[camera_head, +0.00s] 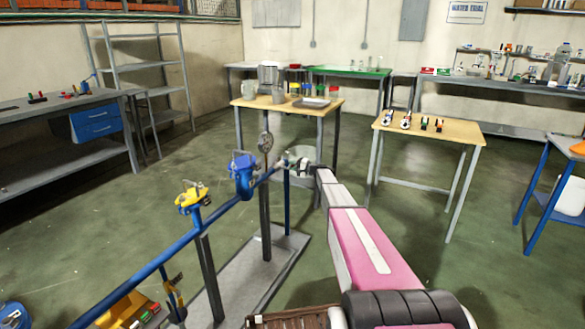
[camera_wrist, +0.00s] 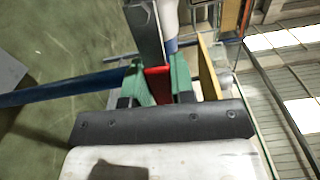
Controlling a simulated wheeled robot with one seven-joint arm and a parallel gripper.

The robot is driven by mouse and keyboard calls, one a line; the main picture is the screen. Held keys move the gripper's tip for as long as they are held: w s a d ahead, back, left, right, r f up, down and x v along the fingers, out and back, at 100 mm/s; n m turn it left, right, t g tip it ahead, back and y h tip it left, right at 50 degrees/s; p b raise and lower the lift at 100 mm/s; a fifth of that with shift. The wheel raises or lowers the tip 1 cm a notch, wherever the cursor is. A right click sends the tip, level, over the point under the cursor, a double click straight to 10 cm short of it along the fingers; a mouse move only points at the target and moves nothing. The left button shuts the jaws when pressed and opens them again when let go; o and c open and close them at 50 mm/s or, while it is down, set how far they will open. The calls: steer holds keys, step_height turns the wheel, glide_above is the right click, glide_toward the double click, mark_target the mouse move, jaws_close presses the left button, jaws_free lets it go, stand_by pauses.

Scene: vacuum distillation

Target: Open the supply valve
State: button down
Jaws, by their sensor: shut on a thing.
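A blue pipe (camera_head: 150,262) runs across the front, with fittings along it. My gripper (camera_head: 302,166) is at the far right end of this pipe, where it is small and the valve body is hard to make out. In the wrist view, my gripper's green fingers (camera_wrist: 160,78) are shut on a red handle (camera_wrist: 157,88), which I take for the supply valve's. A flat grey metal piece (camera_wrist: 146,35) extends beyond the red handle. The blue pipe (camera_wrist: 60,88) comes in from the left there. The valve's far side is hidden.
A wooden table (camera_head: 432,133) with small parts stands to the right. Green floor is clear between them.

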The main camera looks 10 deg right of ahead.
steer(key=shift+s, duration=0.1)
stand_by(0.3)
steer(key=c, duration=1)
jaws_free()
steer(key=shift+o, duration=0.2)
steer(key=v, duration=1)
steer(key=shift+s+d, duration=0.2)
steer(key=shift+d, duration=0.15)
